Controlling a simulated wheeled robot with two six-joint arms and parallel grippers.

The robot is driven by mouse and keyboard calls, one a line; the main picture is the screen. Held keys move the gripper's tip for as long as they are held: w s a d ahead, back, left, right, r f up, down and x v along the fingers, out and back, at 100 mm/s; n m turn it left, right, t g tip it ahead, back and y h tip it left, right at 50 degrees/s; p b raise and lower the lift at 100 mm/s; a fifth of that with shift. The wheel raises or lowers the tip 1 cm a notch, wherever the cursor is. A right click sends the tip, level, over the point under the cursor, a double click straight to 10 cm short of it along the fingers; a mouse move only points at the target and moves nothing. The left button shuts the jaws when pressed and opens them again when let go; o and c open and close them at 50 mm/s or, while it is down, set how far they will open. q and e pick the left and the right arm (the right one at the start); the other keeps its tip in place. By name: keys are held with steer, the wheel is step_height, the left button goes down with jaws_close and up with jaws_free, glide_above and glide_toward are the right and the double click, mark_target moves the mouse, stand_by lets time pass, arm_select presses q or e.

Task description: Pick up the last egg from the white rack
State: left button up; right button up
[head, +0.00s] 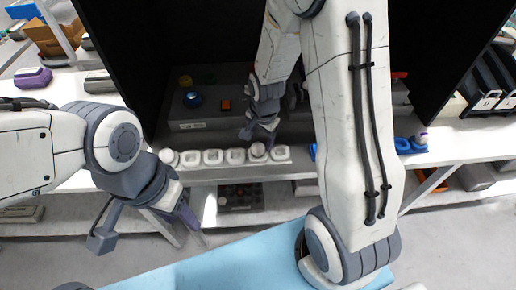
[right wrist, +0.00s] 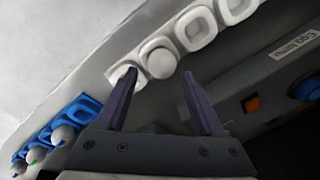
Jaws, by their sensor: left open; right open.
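The white rack (head: 212,157) is a row of square cups along the front edge of the shelf. A white egg (head: 257,149) sits in a cup near its right end; this egg (right wrist: 161,62) also shows in the right wrist view. Another pale round shape (head: 168,156) is at the rack's left end, perhaps an egg. My right gripper (head: 259,134) is open just above the egg; in the right wrist view its fingertips (right wrist: 158,74) appear on either side of it, not visibly gripping. My left gripper (head: 145,229) is open and empty, low in front of the shelf.
A blue rack (right wrist: 85,104) with several eggs (right wrist: 63,134) stands along the same shelf edge. A grey box (head: 215,103) with a blue knob (head: 192,99) and an orange button (head: 226,104) stands behind the white rack. A dark tray (head: 240,197) is on the lower shelf.

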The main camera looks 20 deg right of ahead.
mark_target(259, 145)
steer(key=f, duration=0.2)
steer(key=w+f+p, duration=0.1)
steer(key=f, duration=0.1)
steer(key=shift+f, duration=0.35)
steer(key=shift+c, duration=0.3)
steer(key=c, duration=0.4)
steer(key=shift+c, duration=0.2)
steer(key=shift+r, duration=0.1)
